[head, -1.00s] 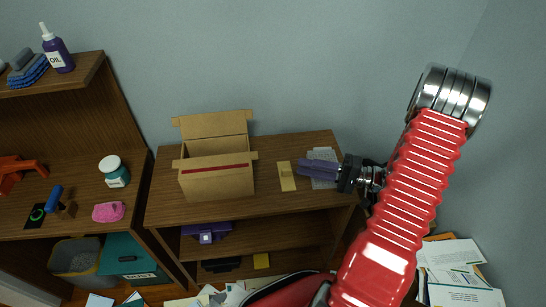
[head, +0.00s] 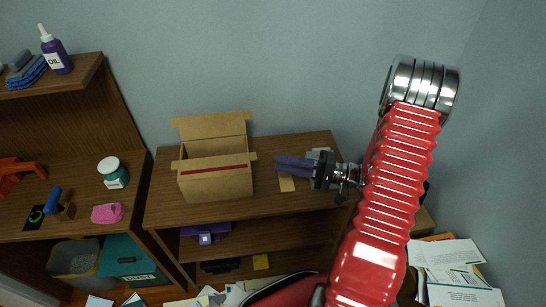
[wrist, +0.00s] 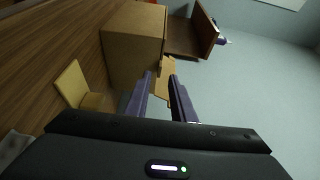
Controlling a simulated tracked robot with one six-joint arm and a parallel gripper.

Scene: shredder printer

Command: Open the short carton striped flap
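The short open-topped cardboard carton (head: 215,178) stands on the brown shelf unit. One flap (head: 212,125) stands up at its back, and a red stripe (head: 216,169) runs along the top of its front. Small tabs stick out at both sides. My gripper (head: 278,163), with purple fingers, is open and empty to the right of the carton, apart from it. In the wrist view, the carton (wrist: 132,45) lies ahead of the parted fingers (wrist: 160,76); a tan tab shows near and between the tips. The stripe is not visible there.
The shelf top is clear in front of the carton.

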